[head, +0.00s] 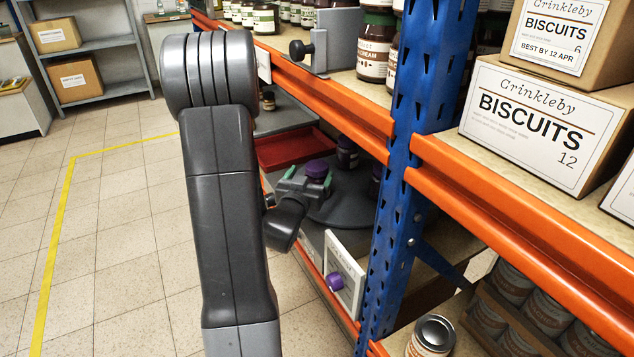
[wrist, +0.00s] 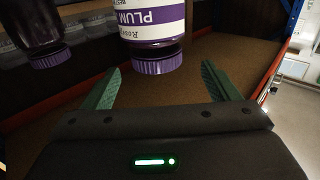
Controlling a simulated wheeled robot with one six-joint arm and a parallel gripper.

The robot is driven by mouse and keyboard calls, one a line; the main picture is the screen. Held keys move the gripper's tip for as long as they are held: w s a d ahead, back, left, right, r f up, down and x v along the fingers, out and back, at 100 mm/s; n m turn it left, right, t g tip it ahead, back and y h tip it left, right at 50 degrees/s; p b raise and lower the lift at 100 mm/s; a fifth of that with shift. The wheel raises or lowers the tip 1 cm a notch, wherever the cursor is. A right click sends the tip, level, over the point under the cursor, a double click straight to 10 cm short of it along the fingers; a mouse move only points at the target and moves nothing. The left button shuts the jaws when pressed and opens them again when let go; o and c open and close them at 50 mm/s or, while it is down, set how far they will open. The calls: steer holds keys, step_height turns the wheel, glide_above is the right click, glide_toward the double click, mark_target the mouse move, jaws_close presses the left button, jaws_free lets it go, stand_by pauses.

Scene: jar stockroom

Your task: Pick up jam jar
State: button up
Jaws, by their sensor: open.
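A jam jar with a purple lid (head: 317,168) stands on a grey round platform (head: 335,210) on the lower shelf. In the wrist view the jar (wrist: 152,22) shows upside down, with a white label reading PLUM. My gripper (head: 309,177) is open, its green fingers on either side of the lid in the picture. In the wrist view my gripper (wrist: 160,72) has the lid between its fingertips, with gaps on both sides. I cannot tell whether the fingers reach around it. The jar's body is mostly hidden in the head view.
Another purple-lidded jar (head: 347,153) stands behind; a dark one (wrist: 45,35) shows left in the wrist view. A red tray (head: 290,150) lies beyond the platform. A blue upright (head: 405,150) and orange beam (head: 340,105) bound the bay. The floor at left is clear.

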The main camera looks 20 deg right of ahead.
mark_target(319, 161)
steer(key=b+x, duration=0.1)
steer(key=x, duration=0.6)
steer(key=shift+d+f, duration=0.1)
steer(key=shift+d, duration=0.15)
steer(key=c, duration=1.7)
step_height(319, 161, up, 10)
steer(key=p, duration=0.3)
step_height(319, 161, down, 7)
steer(key=b, duration=0.8)
steer(key=shift+s+f+b, duration=0.1)
steer(key=shift+f+b, duration=0.85)
steer(key=shift+f, duration=0.35)
steer(key=shift+r+p, duration=0.25)
steer(key=shift+p, duration=0.25)
steer(key=shift+m+g+h+p, duration=0.4)
steer(key=shift+h+p, duration=0.1)
steer(key=shift+p, duration=0.2)
